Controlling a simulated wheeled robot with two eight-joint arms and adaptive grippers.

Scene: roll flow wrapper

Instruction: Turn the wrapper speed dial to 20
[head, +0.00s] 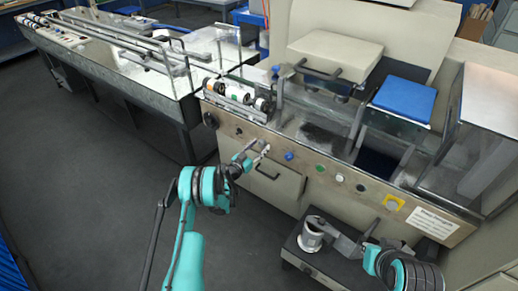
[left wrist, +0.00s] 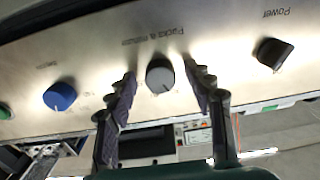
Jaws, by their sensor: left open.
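The grey speed dial (left wrist: 160,74), under the upside-down label "Packs a minute", is on the machine's front panel (head: 330,185). In the left wrist view a thin light mark shows near its lower edge; I cannot read a number. My left gripper (head: 261,151) is at the panel. In the left wrist view its fingers (left wrist: 160,76) are open, one on each side of the dial, with gaps visible. In the head view the gripper largely hides the dial. My right arm is at the lower right; I cannot tell its fingers' state.
A blue knob (left wrist: 60,96) and a black power knob (left wrist: 272,52) flank the dial. A green button (head: 319,168) and a yellow-framed switch (head: 393,202) are farther right. A drawer-like panel (head: 270,184) with a handle is below. Open floor (head: 90,190) is at left.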

